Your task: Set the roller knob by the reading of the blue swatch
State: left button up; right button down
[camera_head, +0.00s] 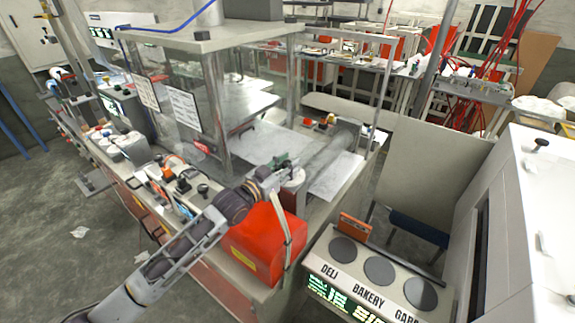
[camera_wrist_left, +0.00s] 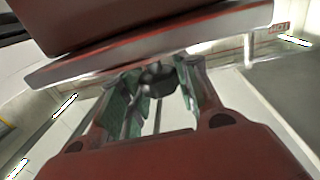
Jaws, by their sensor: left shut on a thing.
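My left gripper (camera_head: 279,166) reaches in over the machine bench, at the near end of a grey roller (camera_head: 332,152). In the left wrist view, my left gripper (camera_wrist_left: 155,90) has its green-padded fingers on either side of a small dark knob (camera_wrist_left: 157,77) and is shut on it. The knob is hidden behind the fingers in the head view. I cannot read the knob's setting. I cannot make out a blue swatch in either view. My right gripper is not in view.
A red box (camera_head: 262,243) stands close under my left forearm. A clear-walled enclosure (camera_head: 200,110) rises behind the arm. At lower right is a panel (camera_head: 362,283) with three dark discs, lettering and lit green displays. A white cabinet (camera_head: 535,200) stands at the right.

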pick_arm(q)
jog(key=shift+m+g+h+b, duration=0.4)
jog(key=shift+h+b, duration=0.1)
dwell(0.4)
jog(key=shift+m+g+h+b, duration=0.6)
jog(key=shift+g+b, duration=0.1)
jog(key=shift+b, duration=0.05)
jog(key=shift+r+m+g+h+b, duration=0.1)
jog(key=shift+m+g+h+b, duration=0.2)
jog(key=shift+m+g+h, duration=0.5)
jog(key=shift+m+g+h, duration=0.3)
jog(key=shift+m+g, duration=0.2)
jog(key=shift+g, duration=0.4)
jog(key=shift+w+m+g+h+p, duration=0.1)
jog(key=shift+m+g+h+p, duration=0.25)
jog(key=shift+g+p, duration=0.25)
